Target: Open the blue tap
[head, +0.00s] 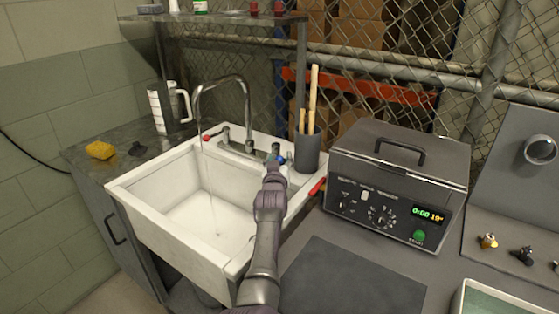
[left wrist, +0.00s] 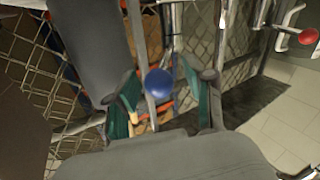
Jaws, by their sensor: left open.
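The blue tap handle shows as a small blue knob (head: 282,160) on the right side of the sink's faucet. In the left wrist view the round blue knob (left wrist: 160,83) sits between my two green-padded fingers, with a visible gap on both sides. My left gripper (head: 273,164) is open at the knob; its fingers are small and partly hidden by my wrist in the head view. The red tap handle (head: 207,137) is on the left of the faucet and also shows in the left wrist view (left wrist: 308,36). A thin stream of water falls from the curved spout (head: 225,80).
The white sink (head: 130,200) lies under the spout. A dark cup (head: 307,150) with wooden sticks stands close to the right of my gripper. A grey machine (head: 395,185) stands farther right. A jug (head: 168,108) and yellow sponge (head: 100,150) are on the left.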

